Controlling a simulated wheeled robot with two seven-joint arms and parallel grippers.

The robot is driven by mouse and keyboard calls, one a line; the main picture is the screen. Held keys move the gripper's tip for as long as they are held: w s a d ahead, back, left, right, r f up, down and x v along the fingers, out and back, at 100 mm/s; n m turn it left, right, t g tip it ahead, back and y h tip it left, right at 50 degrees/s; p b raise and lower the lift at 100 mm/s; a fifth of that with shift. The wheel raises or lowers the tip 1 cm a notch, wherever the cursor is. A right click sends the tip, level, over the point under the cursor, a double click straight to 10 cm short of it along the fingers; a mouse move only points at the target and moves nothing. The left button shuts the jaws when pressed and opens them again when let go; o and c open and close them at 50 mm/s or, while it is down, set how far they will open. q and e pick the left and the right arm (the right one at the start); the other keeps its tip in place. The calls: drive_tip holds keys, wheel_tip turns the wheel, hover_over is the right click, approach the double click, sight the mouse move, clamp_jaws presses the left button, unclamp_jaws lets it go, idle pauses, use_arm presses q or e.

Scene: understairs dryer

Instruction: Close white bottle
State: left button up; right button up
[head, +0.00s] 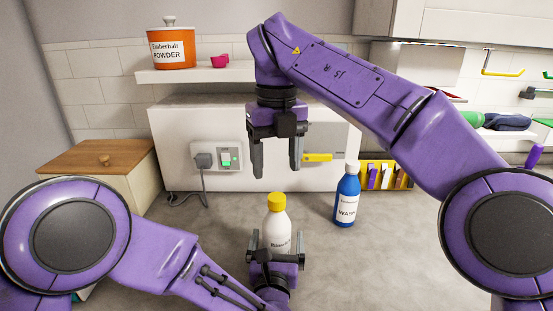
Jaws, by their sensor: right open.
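The white bottle (277,236) stands upright on the grey counter in the lower middle of the head view, with a yellow cap (277,203) on its top. I cannot tell whether the cap is tight. My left gripper (277,243) is low at the bottle, one finger on each side of its body. It hides the bottle's lower part, and I cannot tell whether the fingers touch it. My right gripper (277,172) is open and empty, pointing down above the yellow cap, with a gap between fingertips and cap.
A blue bottle (346,200) with a white cap stands right of the white bottle. Behind are a white appliance (175,135), a plug and a yellow handle (317,157). A shelf (215,72) holds an orange powder tub (171,50). A wooden-topped box (98,157) stands left.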

use_arm(q)
drive_tip(key=s, duration=0.3)
drive_tip(key=s+b, duration=0.1)
drive_tip(key=s, duration=0.2)
drive_tip(key=s+b, duration=0.1)
drive_tip(key=s, duration=0.3)
drive_tip(key=shift+a, duration=0.4)
use_arm(e)
wheel_tip(320, 180, down, 2)
drive_tip(key=shift+f, duration=0.25)
use_arm(q)
drive_tip(key=shift+a, duration=0.1)
use_arm(e)
drive_tip(key=shift+a, duration=0.1)
